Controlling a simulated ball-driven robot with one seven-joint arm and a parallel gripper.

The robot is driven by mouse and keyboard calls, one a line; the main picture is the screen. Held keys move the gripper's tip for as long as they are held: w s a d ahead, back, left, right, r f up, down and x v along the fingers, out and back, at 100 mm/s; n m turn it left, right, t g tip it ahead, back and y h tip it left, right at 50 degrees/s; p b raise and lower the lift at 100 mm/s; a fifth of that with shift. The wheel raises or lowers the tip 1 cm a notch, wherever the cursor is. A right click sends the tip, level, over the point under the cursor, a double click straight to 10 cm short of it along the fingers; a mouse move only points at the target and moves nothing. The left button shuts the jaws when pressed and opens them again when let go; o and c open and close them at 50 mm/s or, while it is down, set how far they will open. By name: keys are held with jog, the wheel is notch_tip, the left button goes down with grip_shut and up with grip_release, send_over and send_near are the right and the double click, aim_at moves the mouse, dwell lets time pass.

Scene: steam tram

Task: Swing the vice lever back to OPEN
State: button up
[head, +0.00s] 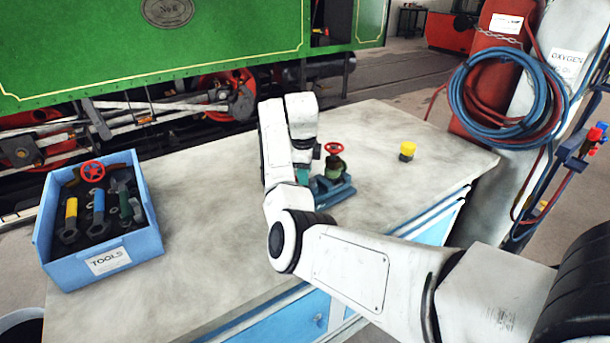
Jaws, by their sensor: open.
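The blue-green vice (338,192) stands on the workbench, right of my forearm. A dark green valve body with a red handwheel (334,148) sits upright in it. I cannot make out the vice lever or an OPEN mark; the left side of the vice is partly hidden by my arm. My gripper (303,172) points down at the left end of the vice, close beside it. Its jaws are open, but the fingertips are mostly hidden. I cannot tell whether they touch the vice or its lever.
The workbench (400,135) is bare over most of its top. A blue tool box (140,245) with several tools stands at its left end. A small yellow-and-black piece (407,150) stands right of the vice. Gas cylinders with coiled hoses (500,100) stand beyond the right end.

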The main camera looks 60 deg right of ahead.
jog(key=shift+d+f, duration=0.2)
jog(key=shift+f, duration=0.9)
jog(key=shift+c, duration=0.3)
grip_shut()
